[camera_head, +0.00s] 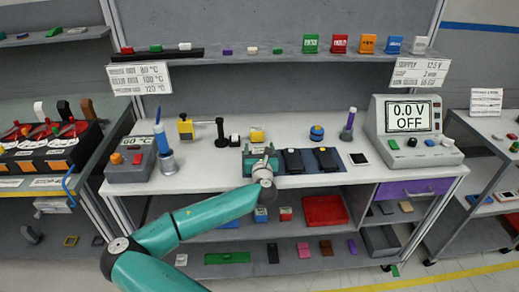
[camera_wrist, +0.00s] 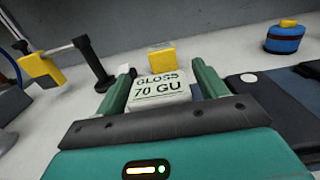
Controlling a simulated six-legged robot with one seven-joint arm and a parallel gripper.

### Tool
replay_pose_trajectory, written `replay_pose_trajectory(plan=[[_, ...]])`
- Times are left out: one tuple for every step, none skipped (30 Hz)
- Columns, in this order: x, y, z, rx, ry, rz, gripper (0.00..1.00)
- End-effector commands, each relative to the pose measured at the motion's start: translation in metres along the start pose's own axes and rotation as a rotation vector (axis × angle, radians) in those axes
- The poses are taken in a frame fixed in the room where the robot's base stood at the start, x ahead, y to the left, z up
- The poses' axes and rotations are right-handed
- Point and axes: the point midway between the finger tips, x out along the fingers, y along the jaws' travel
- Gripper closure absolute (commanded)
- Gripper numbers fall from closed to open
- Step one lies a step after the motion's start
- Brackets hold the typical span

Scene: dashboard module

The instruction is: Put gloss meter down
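The gloss meter (camera_wrist: 158,92) is a pale box with a display reading "GLOSS 70 GU". In the wrist view it sits between the two green fingers of my gripper (camera_wrist: 160,88), which appear to touch it on both sides. In the head view my gripper (camera_head: 262,152) is low over the left end of a dark blue mat (camera_head: 310,166) on the workbench. There my gripper largely hides the meter, and I cannot tell whether its underside touches the mat.
Two black devices (camera_head: 293,161) (camera_head: 327,158) lie on the mat to the right. A yellow block (camera_head: 257,135) and a blue round object (camera_head: 317,133) stand behind. A black stand (camera_head: 221,134) is at left; the power supply (camera_head: 412,130) is at right. The front bench strip is clear.

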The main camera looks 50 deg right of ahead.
Motion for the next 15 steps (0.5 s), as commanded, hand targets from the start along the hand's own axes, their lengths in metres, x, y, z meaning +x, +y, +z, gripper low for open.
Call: replay_pose_trajectory(plan=[[0.000, 0.000, 0.000, 0.000, 0.000, 0.000, 0.28], [0.000, 0.000, 0.000, 0.000, 0.000, 0.000, 0.28], [0.000, 0.000, 0.000, 0.000, 0.000, 0.000, 0.28], [0.000, 0.000, 0.000, 0.000, 0.000, 0.000, 0.28], [0.000, 0.000, 0.000, 0.000, 0.000, 0.000, 0.28], [0.000, 0.000, 0.000, 0.000, 0.000, 0.000, 0.28], [0.000, 0.000, 0.000, 0.000, 0.000, 0.000, 0.28], [0.000, 0.000, 0.001, 0.000, 0.000, 0.000, 0.28], [0.000, 0.000, 0.002, 0.000, 0.000, 0.000, 0.28], [0.000, 0.000, 0.003, 0.000, -0.001, 0.000, 0.28], [-0.002, 0.000, 0.004, 0.000, 0.000, 0.000, 0.28], [-0.006, 0.000, 0.003, 0.000, 0.001, 0.000, 0.28], [-0.009, 0.000, 0.003, -0.001, 0.001, -0.001, 0.28], [-0.014, 0.001, 0.003, -0.001, 0.001, 0.000, 0.28], [-0.021, 0.001, 0.003, -0.001, 0.001, 0.000, 0.28]])
